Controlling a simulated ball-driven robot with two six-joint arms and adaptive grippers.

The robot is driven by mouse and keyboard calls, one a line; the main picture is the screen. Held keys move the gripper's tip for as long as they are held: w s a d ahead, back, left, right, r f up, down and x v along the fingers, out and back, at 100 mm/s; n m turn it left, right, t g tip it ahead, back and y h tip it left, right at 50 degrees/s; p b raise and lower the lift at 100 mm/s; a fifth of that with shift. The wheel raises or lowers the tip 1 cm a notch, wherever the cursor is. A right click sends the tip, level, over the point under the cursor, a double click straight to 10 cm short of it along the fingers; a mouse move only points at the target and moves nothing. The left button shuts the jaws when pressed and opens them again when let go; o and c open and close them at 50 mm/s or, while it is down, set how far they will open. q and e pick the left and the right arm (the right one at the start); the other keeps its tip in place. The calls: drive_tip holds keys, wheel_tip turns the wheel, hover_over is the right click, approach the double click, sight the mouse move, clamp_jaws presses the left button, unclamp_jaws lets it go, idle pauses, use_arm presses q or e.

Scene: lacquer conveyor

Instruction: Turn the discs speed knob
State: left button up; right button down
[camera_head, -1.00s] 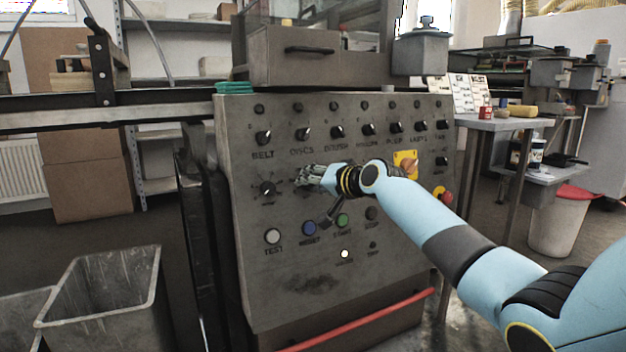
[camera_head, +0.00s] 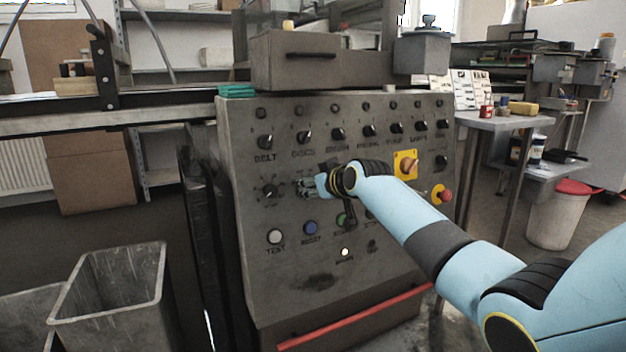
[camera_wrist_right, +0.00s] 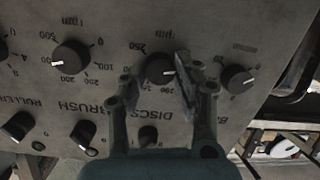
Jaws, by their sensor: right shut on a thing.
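The discs speed knob (camera_wrist_right: 158,69) is a round black knob with a pale pointer and an rpm scale on the grey control panel (camera_head: 290,290). In the right wrist view it sits between the fingers of my right gripper (camera_wrist_right: 155,73), which is shut on it. The scale around it is partly covered by the fingers. In the head view my right gripper (camera_head: 308,187) is at the panel below the discs switch (camera_head: 304,137) and hides the knob. My left gripper is not in view.
The belt speed knob (camera_head: 269,190) is close on the left in the head view. The brush speed knob (camera_wrist_right: 70,58) is on the other side. Below are a white test button (camera_head: 275,236) and a blue button (camera_head: 311,228). A red stop button (camera_head: 445,195) is farther right.

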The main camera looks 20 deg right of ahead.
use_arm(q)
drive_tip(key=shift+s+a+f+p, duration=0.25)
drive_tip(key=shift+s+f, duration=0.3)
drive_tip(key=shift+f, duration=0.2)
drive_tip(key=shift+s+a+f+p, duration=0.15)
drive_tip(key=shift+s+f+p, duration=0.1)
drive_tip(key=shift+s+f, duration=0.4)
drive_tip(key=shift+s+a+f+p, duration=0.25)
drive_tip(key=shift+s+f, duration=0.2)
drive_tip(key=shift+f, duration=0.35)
use_arm(e)
drive_tip(key=shift+s+a+f+n+h, duration=0.1)
drive_tip(key=shift+n+h, duration=0.2)
drive_tip(key=shift+n, duration=0.75)
drive_tip(key=shift+f+n+h, duration=0.1)
drive_tip(key=shift+n+h, duration=0.2)
drive_tip(key=shift+n, duration=0.75)
drive_tip(key=c, duration=1)
unclamp_jaws()
drive_tip(key=shift+o, duration=0.2)
drive_tip(key=shift+r, duration=0.1)
drive_tip(key=v, duration=1.1)
drive_tip(key=shift+s, duration=0.4)
drive_tip(key=shift+r, duration=0.1)
